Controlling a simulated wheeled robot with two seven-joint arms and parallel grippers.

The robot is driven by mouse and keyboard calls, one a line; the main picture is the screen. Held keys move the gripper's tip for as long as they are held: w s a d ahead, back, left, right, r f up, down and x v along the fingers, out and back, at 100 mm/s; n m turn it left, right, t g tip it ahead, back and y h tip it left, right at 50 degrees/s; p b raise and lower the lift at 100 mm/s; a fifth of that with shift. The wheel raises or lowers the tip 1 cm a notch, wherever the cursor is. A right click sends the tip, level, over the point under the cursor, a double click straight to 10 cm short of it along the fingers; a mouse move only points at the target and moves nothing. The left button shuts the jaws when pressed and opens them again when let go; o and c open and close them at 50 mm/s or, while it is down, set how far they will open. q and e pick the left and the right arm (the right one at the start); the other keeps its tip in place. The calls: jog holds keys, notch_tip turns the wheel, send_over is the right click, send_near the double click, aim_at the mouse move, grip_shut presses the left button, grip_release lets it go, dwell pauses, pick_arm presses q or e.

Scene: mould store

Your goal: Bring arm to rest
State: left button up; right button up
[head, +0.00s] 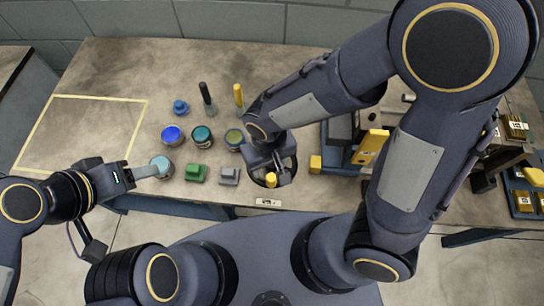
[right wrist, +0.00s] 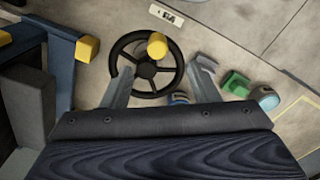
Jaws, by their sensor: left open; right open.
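My right arm reaches in from the right in the head view, and its gripper (head: 270,172) is over a black handwheel (head: 292,170) with a yellow knob (head: 270,180). In the right wrist view the open fingers (right wrist: 161,82) stand either side of the handwheel (right wrist: 118,50), with nothing held; whether they touch it I cannot tell. The yellow knob (right wrist: 157,45) is upright on the rim. My left gripper (head: 146,172) is open and empty, close beside a jar with a pale teal top (head: 161,163) at the table's front left.
Several jars, including a blue one (head: 172,135), stand mid-table beside a green block (head: 196,173) and a grey block (head: 229,176). Two upright handles (head: 238,95) stand behind. A blue fixture with yellow parts (head: 370,148) is right of the wheel. The taped square (head: 80,130) is empty.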

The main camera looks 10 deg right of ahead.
dwell(0.4)
jog(key=s+d+r+m+t+y, duration=0.2)
jog(key=d+r, duration=0.5)
jog(key=d, duration=0.1)
jog(key=s+d+r+m+t+y, duration=0.1)
jog(key=s+d+r+m+t, duration=0.1)
jog(key=d+r, duration=0.5)
jog(key=shift+s+d+r+t+y, duration=0.4)
jog(key=shift+s+r+t, duration=0.15)
jog(key=shift+t, duration=0.25)
